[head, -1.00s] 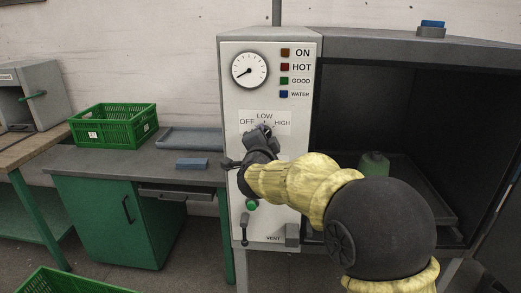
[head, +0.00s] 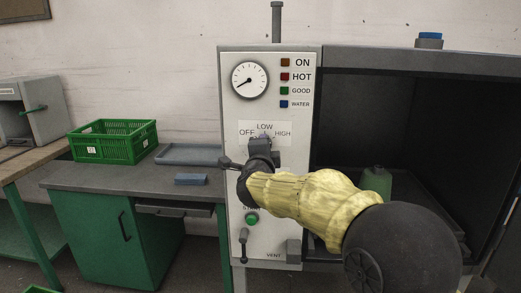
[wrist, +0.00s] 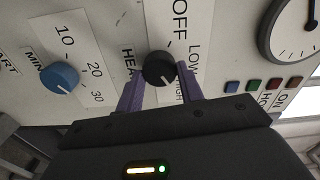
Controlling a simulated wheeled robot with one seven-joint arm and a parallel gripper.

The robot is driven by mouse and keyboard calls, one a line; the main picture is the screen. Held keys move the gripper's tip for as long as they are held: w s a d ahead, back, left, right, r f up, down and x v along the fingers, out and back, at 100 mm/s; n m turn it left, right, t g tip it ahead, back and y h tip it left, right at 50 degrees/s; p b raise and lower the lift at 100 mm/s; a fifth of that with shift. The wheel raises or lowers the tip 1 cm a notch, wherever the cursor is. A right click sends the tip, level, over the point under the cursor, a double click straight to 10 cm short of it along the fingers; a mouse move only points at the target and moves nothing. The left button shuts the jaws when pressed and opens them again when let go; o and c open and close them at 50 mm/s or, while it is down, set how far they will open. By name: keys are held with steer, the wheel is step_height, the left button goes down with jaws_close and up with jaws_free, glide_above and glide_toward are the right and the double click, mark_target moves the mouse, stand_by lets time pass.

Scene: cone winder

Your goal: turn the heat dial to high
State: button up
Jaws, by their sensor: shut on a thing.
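The heat dial (wrist: 160,68) is a black round knob on the white panel (head: 236,125), with OFF, LOW and HIGH printed around it. In the wrist view, which is turned sideways, its white mark points to the lower right, towards the HIGH side. I cannot tell if it lines up exactly with HIGH. My gripper (wrist: 161,84) has its two purple fingers on either side of the dial, shut on it. In the head view my gripper (head: 263,138) covers the dial, just below the LOW label.
A blue timer knob (wrist: 60,77) sits beside the heat dial. A round gauge (head: 249,80) and several coloured lamps are above, a green button (head: 252,219) below. The open dark chamber with a green cone (head: 377,182) is to the right. A green crate (head: 112,141) stands left.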

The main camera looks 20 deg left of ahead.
steer(key=o, duration=1)
steer(key=shift+s+a+f, duration=0.1)
steer(key=shift+f, duration=0.15)
steer(key=shift+r, duration=0.1)
steer(key=b+v, duration=0.1)
steer(key=v, duration=1.6)
steer(key=shift+s, duration=0.2)
steer(key=shift+w, duration=0.1)
